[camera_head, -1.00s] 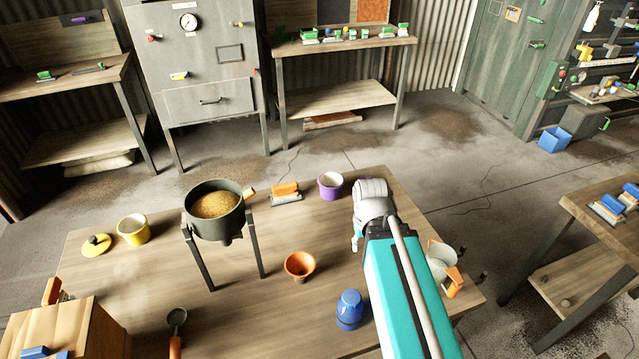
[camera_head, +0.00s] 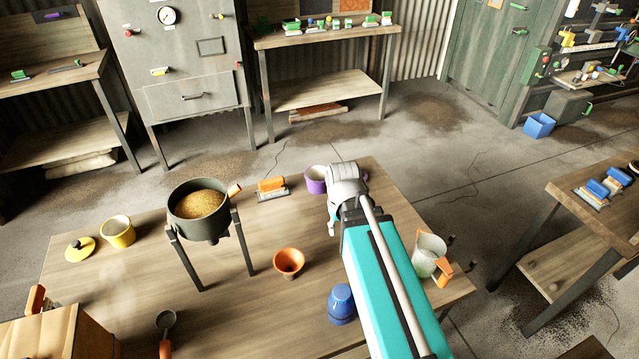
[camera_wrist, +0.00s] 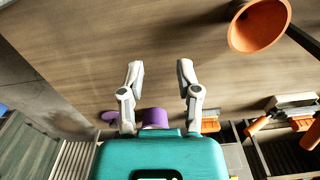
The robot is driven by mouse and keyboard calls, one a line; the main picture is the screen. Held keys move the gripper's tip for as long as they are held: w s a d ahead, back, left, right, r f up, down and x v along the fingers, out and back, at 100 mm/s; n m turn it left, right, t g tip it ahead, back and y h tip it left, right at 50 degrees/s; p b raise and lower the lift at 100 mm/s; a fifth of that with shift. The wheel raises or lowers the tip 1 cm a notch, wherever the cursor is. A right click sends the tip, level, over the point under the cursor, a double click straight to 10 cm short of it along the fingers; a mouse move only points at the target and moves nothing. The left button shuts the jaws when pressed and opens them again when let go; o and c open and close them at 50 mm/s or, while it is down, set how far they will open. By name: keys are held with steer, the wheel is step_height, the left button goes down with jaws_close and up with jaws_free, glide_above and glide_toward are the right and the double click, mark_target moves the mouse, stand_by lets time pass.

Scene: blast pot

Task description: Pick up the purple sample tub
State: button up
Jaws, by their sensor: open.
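The purple sample tub (camera_head: 314,181) is open-topped with a pale inside and stands upright near the far edge of the wooden table (camera_head: 120,290). In the head view my gripper (camera_head: 333,228) overlaps its right side. In the wrist view the purple tub (camera_wrist: 155,117) shows between the bases of the fingers, its lower part hidden by the teal housing. My gripper (camera_wrist: 160,70) has its two fingers apart with nothing between the tips. A flat purple piece (camera_wrist: 110,116), perhaps a lid, lies left of the tub.
An orange-handled brush (camera_head: 272,187) lies left of the tub. A dark pot on legs (camera_head: 200,212), an orange cup (camera_head: 289,262), a blue container (camera_head: 341,303) and a clear jug (camera_head: 428,254) stand around my arm. A yellow tub (camera_head: 118,232) is further left.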

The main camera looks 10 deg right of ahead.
steer(key=w+n+t, duration=0.1)
steer(key=w+n, duration=1.8)
steer(key=w, duration=1.2)
steer(key=shift+w+d+f, duration=0.2)
steer(key=shift+w+d, duration=0.05)
steer(key=shift+d, duration=0.1)
steer(key=shift+f+b, duration=0.1)
steer(key=shift+b, duration=0.2)
steer(key=b, duration=0.9)
glide_above(320, 193)
step_height(320, 193, down, 8)
steer(key=shift+f, duration=0.25)
steer(key=shift+f, duration=0.1)
steer(key=shift+f+b, duration=2.35)
steer(key=shift+f, duration=0.15)
